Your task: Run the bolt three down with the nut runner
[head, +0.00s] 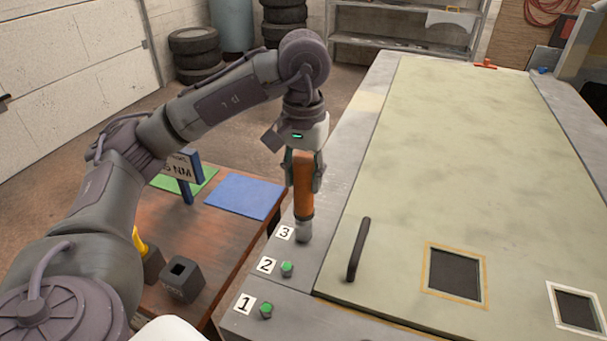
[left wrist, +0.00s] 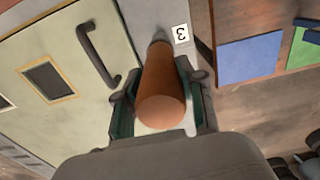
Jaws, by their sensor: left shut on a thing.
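My left gripper (head: 303,172) is shut on the orange nut runner (head: 303,190), which stands upright with its grey socket end (head: 303,231) down at the spot beside label 3 (head: 285,233). The bolt at three is hidden under the socket. In the left wrist view the nut runner (left wrist: 162,85) sits between my fingers, its socket beside label 3 (left wrist: 180,34). Bolt two (head: 287,269) and bolt one (head: 266,310) show green heads beside their labels. My right gripper is in neither view.
A black handle (head: 358,248) rises from the pale panel (head: 460,160) right of the bolts.

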